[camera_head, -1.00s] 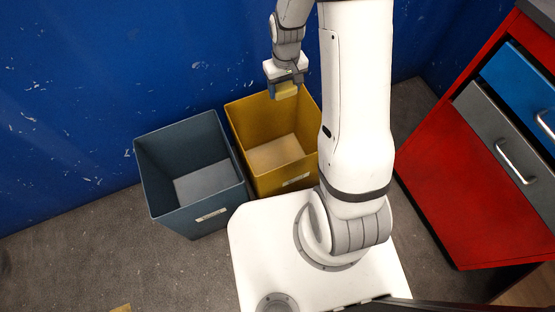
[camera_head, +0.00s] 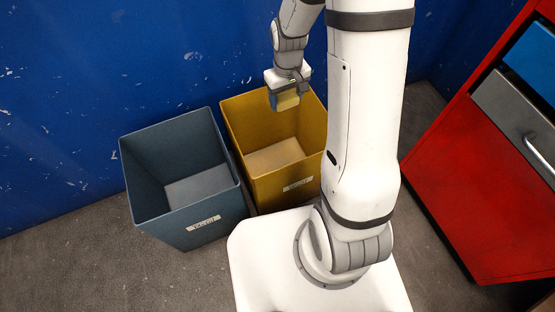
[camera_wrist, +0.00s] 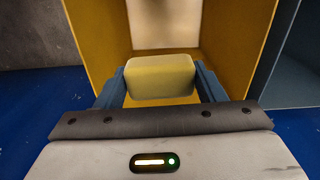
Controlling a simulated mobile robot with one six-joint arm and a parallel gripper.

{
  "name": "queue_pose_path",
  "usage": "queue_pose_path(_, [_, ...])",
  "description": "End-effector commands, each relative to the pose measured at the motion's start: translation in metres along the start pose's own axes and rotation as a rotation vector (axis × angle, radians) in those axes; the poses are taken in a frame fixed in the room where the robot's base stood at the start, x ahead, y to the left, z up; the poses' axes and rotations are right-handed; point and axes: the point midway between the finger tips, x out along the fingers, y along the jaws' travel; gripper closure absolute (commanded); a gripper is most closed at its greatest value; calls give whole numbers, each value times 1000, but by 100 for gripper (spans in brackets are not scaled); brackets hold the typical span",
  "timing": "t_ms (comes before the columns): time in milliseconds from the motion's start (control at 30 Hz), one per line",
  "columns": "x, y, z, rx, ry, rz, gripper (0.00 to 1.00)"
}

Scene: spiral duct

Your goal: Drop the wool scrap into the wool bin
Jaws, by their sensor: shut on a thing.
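My gripper (camera_head: 287,101) is shut on a small yellow block, the wool scrap (camera_head: 287,102), above the back part of the yellow bin (camera_head: 250,118). In the wrist view the scrap (camera_wrist: 160,77) sits between my two blue fingers, with the yellow bin (camera_wrist: 95,35) open beyond it. The yellow bin looks empty, with a pale floor. A grey-blue bin (camera_head: 160,200) stands to its left and also looks empty. Both bins carry a front label, too small for me to read surely, so I cannot tell by label which is the wool bin.
A blue wall (camera_head: 70,90) rises close behind the bins. A red cabinet (camera_head: 475,170) with a blue and a grey drawer stands at the right. Grey floor (camera_head: 70,265) is clear at the front left.

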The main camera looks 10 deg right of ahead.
Motion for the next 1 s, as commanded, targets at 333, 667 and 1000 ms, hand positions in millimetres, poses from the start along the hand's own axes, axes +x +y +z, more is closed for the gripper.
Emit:
queue_pose_path(333, [26, 0, 0, 1, 0, 0, 59])
queue_pose_path(667, [25, 0, 0, 1, 0, 0, 24])
queue_pose_path(1000, [25, 1, 0, 2, 0, 0, 12])
